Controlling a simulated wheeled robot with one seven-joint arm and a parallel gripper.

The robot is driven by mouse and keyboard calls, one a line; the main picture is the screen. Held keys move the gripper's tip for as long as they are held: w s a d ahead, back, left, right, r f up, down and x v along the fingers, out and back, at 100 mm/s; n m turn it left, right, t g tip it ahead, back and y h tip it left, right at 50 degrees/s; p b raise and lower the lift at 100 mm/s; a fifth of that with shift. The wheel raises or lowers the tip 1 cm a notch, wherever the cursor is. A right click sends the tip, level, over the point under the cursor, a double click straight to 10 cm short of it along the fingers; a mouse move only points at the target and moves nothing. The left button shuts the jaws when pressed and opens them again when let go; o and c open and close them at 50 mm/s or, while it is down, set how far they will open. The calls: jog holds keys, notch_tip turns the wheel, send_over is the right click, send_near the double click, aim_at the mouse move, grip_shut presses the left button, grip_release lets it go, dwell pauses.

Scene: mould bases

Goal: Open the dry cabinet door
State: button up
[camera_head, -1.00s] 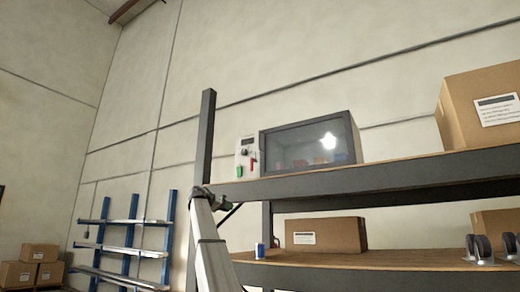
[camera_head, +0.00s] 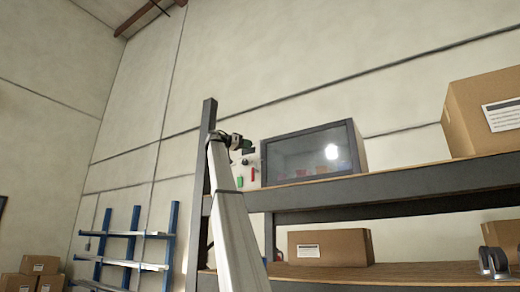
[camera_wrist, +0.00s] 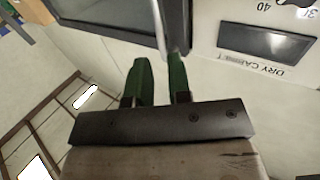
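The dry cabinet stands on the upper shelf, its dark-framed glass door (camera_head: 310,153) shut. Its pale control panel (camera_head: 248,173), with a red and a green part, is left of the door. In the wrist view the panel (camera_wrist: 285,62) carries a dark display and the words "DRY CABINET"; the door frame (camera_wrist: 120,28) is at upper left. A pale upright bar (camera_wrist: 158,22), seemingly the handle, runs beside the door edge. My gripper (camera_head: 247,144) is at the panel's upper part. Its green fingers (camera_wrist: 160,58) are apart, with the bar's end lined up between them; I cannot tell the depth.
A large cardboard box (camera_head: 490,112) stands right on the upper shelf (camera_head: 400,182). Another box (camera_head: 330,247) and casters (camera_head: 493,262) are on the lower shelf. A dark post (camera_head: 206,150) rises left of the cabinet, close to my arm. A blue rack (camera_head: 130,245) stands further left.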

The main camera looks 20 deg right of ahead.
jog(key=d, duration=0.7)
jog(key=shift+w+d, duration=0.1)
jog(key=shift+w, duration=0.25)
grip_shut()
